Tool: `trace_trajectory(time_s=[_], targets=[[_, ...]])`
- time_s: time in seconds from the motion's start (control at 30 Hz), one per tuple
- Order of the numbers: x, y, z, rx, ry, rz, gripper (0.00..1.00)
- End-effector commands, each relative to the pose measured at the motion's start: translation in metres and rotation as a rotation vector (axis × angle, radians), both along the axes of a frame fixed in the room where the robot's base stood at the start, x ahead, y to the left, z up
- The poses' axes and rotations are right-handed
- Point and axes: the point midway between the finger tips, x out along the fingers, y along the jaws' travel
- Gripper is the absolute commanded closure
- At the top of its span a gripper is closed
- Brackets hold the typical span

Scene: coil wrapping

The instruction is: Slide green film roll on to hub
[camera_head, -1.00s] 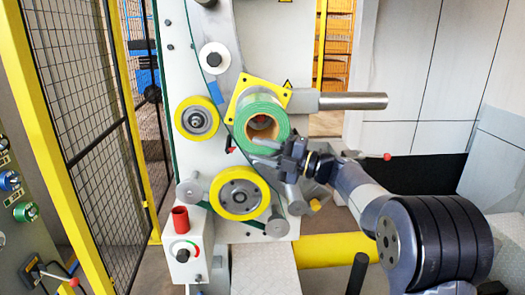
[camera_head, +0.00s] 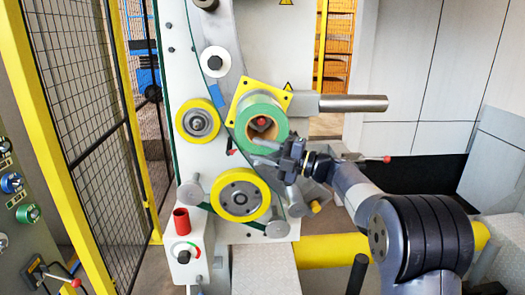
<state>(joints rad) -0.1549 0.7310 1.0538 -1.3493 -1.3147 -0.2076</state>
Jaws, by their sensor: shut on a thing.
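The green film roll (camera_head: 259,112) is at the middle of the machine, in front of a yellow square plate (camera_head: 241,98). Its round end and brown core face me. A dark red hub end (camera_head: 262,122) shows inside the core, so the roll appears to be around the hub. My gripper (camera_head: 270,146) reaches in from the right and is shut on the lower right edge of the roll's core and wall. The fingertips partly cover the roll's lower rim. How far the roll sits along the hub is hidden.
Yellow-rimmed wheels (camera_head: 240,194) stand left of and below the roll. A grey horizontal bar (camera_head: 340,103) extends right behind it. A yellow-framed mesh fence (camera_head: 95,110) borders the left side.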

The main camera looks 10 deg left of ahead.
Motion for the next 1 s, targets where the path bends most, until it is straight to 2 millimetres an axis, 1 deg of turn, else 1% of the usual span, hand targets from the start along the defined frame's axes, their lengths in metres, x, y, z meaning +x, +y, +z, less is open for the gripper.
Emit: trace_trajectory(time_s=[0.03, 1.0], targets=[[0.001, 0.000, 0.004, 0.004, -0.007, 0.001, 1.00], [0.021, 0.006, 0.004, 0.004, -0.007, 0.001, 1.00]])
